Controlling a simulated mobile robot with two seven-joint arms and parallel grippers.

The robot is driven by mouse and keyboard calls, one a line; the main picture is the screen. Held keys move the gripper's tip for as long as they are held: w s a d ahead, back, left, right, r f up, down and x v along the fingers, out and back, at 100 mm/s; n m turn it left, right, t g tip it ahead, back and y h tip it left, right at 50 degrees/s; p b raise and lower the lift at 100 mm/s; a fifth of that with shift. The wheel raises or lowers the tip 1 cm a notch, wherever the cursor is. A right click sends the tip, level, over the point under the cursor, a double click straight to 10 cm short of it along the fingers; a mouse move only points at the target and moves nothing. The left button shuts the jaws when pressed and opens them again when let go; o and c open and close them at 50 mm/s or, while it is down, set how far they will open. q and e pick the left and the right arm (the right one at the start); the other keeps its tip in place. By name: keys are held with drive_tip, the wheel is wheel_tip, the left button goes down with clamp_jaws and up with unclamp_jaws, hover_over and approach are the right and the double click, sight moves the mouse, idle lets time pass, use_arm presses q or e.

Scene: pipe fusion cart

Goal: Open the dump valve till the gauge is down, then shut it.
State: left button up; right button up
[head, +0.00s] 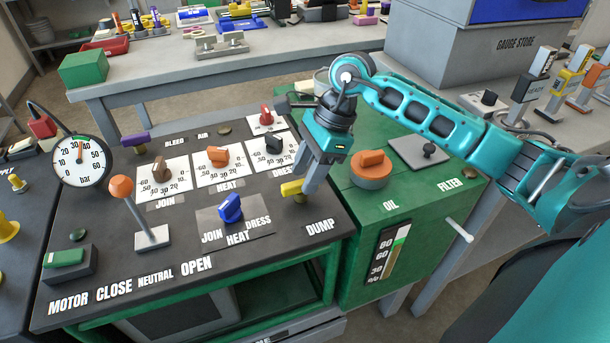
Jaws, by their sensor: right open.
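The yellow dump valve handle (291,189) sits on the dark panel top, just behind the DUMP label. My right gripper (306,183) reaches down over it from behind with its jaws open. The fingertips are at the handle's right end; I cannot tell whether they touch it. Part of the valve is hidden by the fingers. The round white bar gauge (80,161) stands at the panel's left on a dark pipe. Its needle points nearly straight up, about 30, though the small scale is hard to read. My left gripper is out of view.
An orange-knobbed lever (121,187) stands at the panel's front left. A blue selector knob (230,207) and several dial knobs lie left of my right gripper. A green oil tank (330,215) with an orange cap (371,169) is to its right.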

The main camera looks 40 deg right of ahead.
drive_tip(key=shift+a+f, duration=0.25)
drive_tip(key=shift+f, duration=0.3)
clamp_jaws()
